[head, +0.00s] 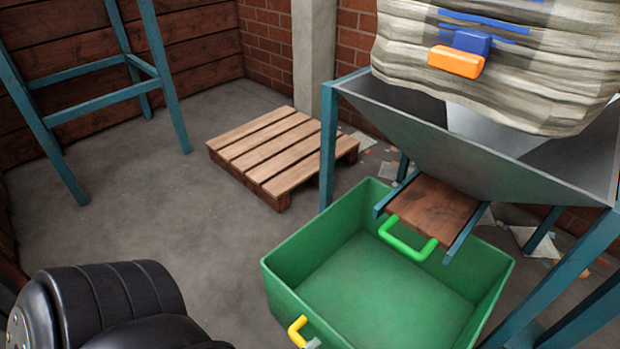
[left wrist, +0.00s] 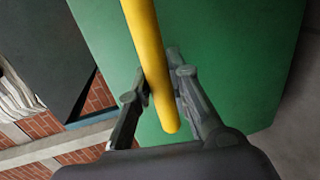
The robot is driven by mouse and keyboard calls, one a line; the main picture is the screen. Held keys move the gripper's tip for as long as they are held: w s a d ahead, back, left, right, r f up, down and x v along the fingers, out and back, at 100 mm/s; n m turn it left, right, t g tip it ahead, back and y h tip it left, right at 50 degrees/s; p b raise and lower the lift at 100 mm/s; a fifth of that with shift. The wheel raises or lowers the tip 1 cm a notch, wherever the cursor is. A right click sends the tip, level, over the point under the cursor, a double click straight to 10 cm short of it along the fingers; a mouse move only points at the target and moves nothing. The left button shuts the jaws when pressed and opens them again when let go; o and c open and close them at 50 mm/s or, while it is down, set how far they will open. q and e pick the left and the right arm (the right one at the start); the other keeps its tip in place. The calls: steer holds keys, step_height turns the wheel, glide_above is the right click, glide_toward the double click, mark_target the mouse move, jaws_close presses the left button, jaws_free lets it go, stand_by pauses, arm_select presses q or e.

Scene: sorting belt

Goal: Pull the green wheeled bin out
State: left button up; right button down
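The green bin (head: 305,258) is an open, empty box on the floor, its far part under the hopper's wooden gate. Its wheels are hidden. Its yellow handle (head: 297,332) is on the near wall at the bottom of the head view. In the left wrist view the yellow handle (left wrist: 146,45) runs between the two fingers of my left gripper (left wrist: 160,92), with a finger against each side and the green wall (left wrist: 225,60) behind. In the head view only a grey tip of this gripper shows beside the handle. My right gripper is not in view.
A grey hopper (head: 430,115) on teal legs stands over the bin's far side, with a wooden gate (head: 432,205) and green handle (head: 408,242). A bulging sack (head: 500,70) sits on it. A pallet (head: 280,150) lies behind. The floor at left is clear up to a teal frame (head: 90,105).

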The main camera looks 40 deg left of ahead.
arm_select(q)
steer(key=o, duration=0.4)
steer(key=shift+o, duration=0.2)
steer(key=v, duration=1.2)
steer(key=shift+s, duration=0.1)
